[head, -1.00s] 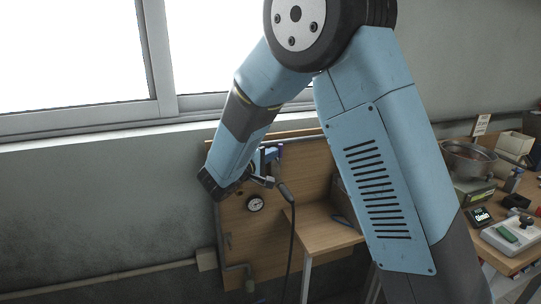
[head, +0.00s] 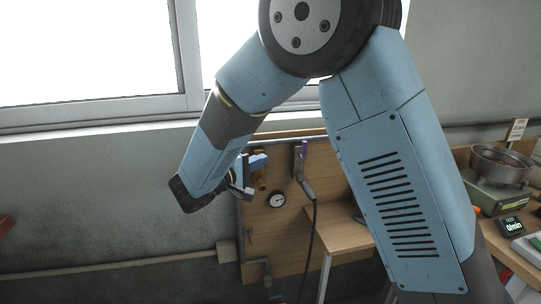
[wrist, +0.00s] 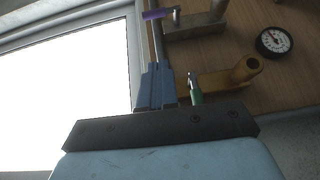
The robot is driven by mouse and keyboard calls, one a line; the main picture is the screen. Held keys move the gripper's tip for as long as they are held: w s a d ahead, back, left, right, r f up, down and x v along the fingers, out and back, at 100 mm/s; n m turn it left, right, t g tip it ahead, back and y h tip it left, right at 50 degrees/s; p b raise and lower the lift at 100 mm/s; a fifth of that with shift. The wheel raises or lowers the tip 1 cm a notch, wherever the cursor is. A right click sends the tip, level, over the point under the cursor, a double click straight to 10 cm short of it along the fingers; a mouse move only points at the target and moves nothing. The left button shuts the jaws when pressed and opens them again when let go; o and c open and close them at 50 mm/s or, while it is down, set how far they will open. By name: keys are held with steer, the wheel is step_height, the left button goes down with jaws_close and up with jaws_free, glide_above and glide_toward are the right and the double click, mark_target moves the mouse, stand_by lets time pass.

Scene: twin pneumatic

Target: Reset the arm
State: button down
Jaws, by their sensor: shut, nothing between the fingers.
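My blue arm fills the middle of the head view, bent at a dark round joint at the top. Its forearm slants down to the left in front of the wall and wooden board. My gripper (head: 262,158) is small and partly hidden beside the forearm's lower end, in front of the board's upper left. In the wrist view its blue fingers (wrist: 154,69) are together, with nothing between them. They point toward the window frame's edge. I cannot tell how far they are from the board.
The wooden board (head: 290,235) carries a pressure gauge (head: 278,200) and a hanging black tool with a cable (head: 305,188). A brass-coloured fitting (wrist: 228,76) lies right of the fingers. A bench at right holds a metal pot (head: 501,164) on a scale. Left wall is mostly clear.

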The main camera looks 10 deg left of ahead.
steer(key=s+d+r+m+g, duration=0.3)
steer(key=d+g, duration=0.2)
steer(key=d, duration=0.8)
steer(key=s+d+r+m+g, duration=0.25)
steer(key=d+g, duration=0.25)
steer(key=d, duration=0.8)
steer(key=s+d+r+m+y, duration=0.1)
steer(key=s+d+y, duration=0.2)
steer(key=s, duration=0.3)
steer(key=s+d+r+m+t+y, duration=0.1)
steer(key=s+d+m+y, duration=0.1)
steer(key=s, duration=0.4)
steer(key=s+d+r+m+y, duration=0.1)
steer(key=s+d+m+y, duration=0.1)
steer(key=s+d+y, duration=0.2)
steer(key=shift+s+d+r+y, duration=0.2)
steer(key=shift+s+y, duration=0.5)
steer(key=shift+s, duration=0.5)
